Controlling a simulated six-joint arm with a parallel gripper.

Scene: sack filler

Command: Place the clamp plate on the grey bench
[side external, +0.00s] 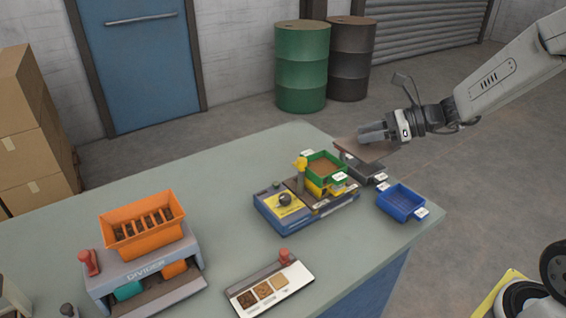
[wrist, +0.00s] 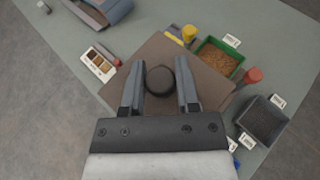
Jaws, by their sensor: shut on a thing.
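The clamp plate (wrist: 135,62) is a flat brown plate with a round dark knob (wrist: 160,80) on top. In the wrist view the knob sits between my two fingers, and my gripper (wrist: 160,90) is shut on it. In the side view my gripper (side external: 370,133) holds the plate (side external: 354,148) over the back right part of the grey bench (side external: 235,165), beside the green tray and over part of the dark tray. The plate looks raised and slightly tilted; its exact height is hard to tell. It hides some bench below it.
A green tray (side external: 324,166) of brown grains stands on a blue and yellow unit (side external: 283,204). A dark tray (wrist: 262,118) and a blue tray (side external: 400,200) are near the right edge. The orange-topped divider (side external: 142,262) and a swatch panel (side external: 268,290) stand left. The bench's back left is clear.

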